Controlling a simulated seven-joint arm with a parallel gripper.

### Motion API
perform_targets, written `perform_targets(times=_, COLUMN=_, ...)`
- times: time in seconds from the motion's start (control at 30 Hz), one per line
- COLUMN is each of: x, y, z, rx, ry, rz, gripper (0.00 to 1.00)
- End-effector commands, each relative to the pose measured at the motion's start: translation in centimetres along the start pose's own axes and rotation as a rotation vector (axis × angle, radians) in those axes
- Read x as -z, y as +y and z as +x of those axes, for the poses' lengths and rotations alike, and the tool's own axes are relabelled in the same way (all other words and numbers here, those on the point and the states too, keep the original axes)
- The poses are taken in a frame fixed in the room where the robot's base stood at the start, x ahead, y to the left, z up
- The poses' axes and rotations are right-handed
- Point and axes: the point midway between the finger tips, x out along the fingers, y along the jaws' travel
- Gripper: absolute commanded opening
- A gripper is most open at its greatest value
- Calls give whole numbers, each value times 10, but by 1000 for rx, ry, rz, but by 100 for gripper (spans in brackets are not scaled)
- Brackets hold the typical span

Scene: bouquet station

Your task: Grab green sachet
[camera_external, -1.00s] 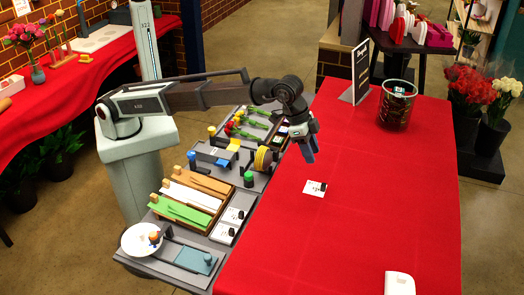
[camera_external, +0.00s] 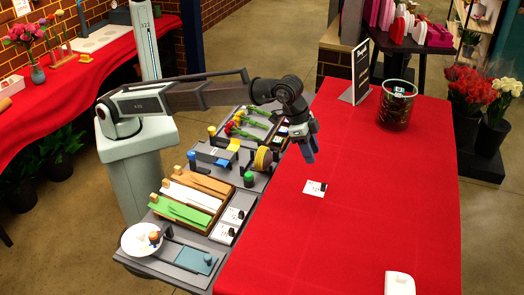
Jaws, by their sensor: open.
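My gripper (camera_external: 309,153) hangs with its fingers pointing down, over the left edge of the red table. It is open, with nothing visible between its fingers. I cannot pick out a green sachet for certain. Small coloured pieces (camera_external: 283,131) sit on the grey workbench just left of my gripper, partly hidden by my arm and too small to tell apart. Other green things on the bench are flat green sheets (camera_external: 180,212) in a wooden holder and a small green-topped cylinder (camera_external: 248,178).
The bench also holds red flowers (camera_external: 234,129), a yellow spool (camera_external: 262,158) and a white plate (camera_external: 141,239).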

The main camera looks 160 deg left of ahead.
Motion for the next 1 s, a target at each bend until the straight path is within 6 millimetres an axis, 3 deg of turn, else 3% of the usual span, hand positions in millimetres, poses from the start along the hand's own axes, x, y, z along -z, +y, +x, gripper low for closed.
perform_targets(times=0.47, x=0, y=0, z=0, rx=0, ry=0, rz=0, gripper=43)
perform_targets(times=0.8, x=0, y=0, z=0, rx=0, ry=0, rz=0, gripper=75)
perform_targets(times=1.0, x=0, y=0, z=0, rx=0, ry=0, rz=0, gripper=77)
